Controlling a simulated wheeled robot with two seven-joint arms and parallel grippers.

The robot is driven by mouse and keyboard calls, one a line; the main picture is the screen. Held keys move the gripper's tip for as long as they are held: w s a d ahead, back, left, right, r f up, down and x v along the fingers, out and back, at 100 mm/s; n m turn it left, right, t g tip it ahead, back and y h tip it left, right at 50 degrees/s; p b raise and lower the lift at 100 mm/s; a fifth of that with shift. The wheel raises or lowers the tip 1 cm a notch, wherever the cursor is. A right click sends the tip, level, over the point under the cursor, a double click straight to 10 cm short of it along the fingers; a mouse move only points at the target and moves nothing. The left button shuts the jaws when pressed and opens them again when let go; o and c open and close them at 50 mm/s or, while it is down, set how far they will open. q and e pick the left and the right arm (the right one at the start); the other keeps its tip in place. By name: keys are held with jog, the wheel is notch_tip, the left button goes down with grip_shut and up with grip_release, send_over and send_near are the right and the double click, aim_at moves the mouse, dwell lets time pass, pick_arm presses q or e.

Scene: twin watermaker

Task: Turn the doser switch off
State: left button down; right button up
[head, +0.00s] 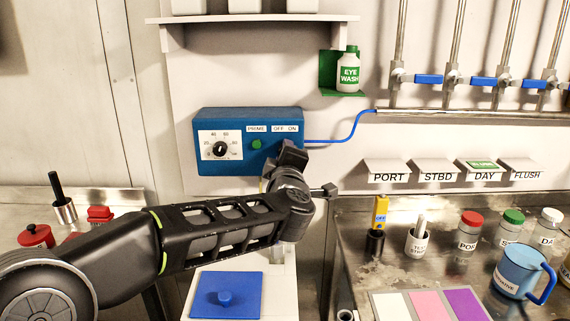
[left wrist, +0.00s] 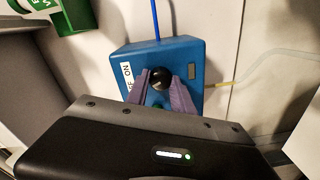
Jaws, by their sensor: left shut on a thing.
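The blue doser box (head: 240,124) is on the back wall in the head view, with a dial, a green PRIME button and an OFF ON label (head: 285,128). My left gripper (head: 292,152) is at the box's lower right, just below that label, and hides the switch there. In the left wrist view the box (left wrist: 203,63) is close ahead. A round black switch knob (left wrist: 157,76) sits between the fingertips of my left gripper (left wrist: 162,84), which is shut on it. I cannot tell which way the switch points. My right gripper is not in view.
A shelf (head: 250,18) and an eye wash bottle (head: 348,72) are above. A blue tube (head: 350,134) leaves the box's right side. The steel counter (head: 440,215) at right holds bottles, cups and a blue jug (head: 517,272). A blue lid (head: 245,290) lies below my arm.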

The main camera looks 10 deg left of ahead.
pick_arm(q)
jog(key=shift+n+b, duration=0.3)
jog(key=shift+n, duration=0.3)
jog(key=c, duration=1.1)
grip_release()
jog(key=shift+s, duration=0.1)
jog(key=v, duration=0.7)
jog(key=shift+s+b, duration=0.25)
jog(key=shift+b, duration=0.15)
jog(key=shift+d, duration=0.15)
